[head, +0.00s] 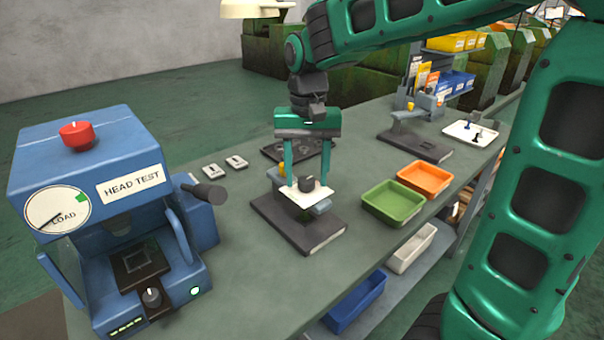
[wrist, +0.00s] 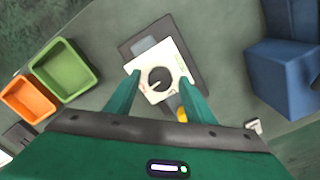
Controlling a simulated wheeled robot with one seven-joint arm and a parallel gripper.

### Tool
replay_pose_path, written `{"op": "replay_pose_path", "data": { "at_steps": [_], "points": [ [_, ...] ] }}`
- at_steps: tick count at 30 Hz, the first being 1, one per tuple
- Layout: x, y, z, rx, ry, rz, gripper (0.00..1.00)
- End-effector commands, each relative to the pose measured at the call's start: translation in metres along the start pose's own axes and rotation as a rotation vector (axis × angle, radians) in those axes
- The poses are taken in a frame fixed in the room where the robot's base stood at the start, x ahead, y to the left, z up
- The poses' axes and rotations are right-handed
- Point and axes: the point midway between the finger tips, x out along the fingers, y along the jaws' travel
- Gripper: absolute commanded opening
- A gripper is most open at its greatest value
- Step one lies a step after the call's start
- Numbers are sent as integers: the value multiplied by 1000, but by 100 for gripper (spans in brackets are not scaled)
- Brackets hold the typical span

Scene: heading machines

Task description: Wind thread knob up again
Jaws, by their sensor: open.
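A round dark knob (head: 307,184) sits on a white square plate (head: 297,199), on a small fixture with a dark base (head: 305,235). In the wrist view the knob (wrist: 159,80) shows a pale pointer line, and the plate (wrist: 150,97) has small marks near its right side. My green gripper (head: 306,181) points down over the fixture. Its fingers are open, one on each side of the knob, with a gap between them and the knob in the wrist view (wrist: 160,77). The exact fingertip height beside the knob is hard to tell.
A blue head test machine (head: 85,165) with a red knob stands at the left. Green (head: 393,203) and orange (head: 425,178) trays lie to the right. A second fixture (head: 415,148) and a white tray (head: 470,133) stand farther back.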

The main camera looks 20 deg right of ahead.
Motion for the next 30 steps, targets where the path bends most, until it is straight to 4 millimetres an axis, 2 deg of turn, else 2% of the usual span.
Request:
{"op": "replay_pose_path", "data": {
  "at_steps": [6, 11, 12, 13, 18, 30],
  "points": [
    [0, 0, 0, 0, 0, 0, 47],
    [0, 0, 0, 0, 0, 0, 9],
    [0, 0, 0, 0, 0, 0, 8],
    [0, -8, 4, -7, 0, 0, 8],
    [0, -1, 0, -4, 0, -1, 8],
    [-1, -1, 0, -19, 2, -1, 8]
  ]
}}
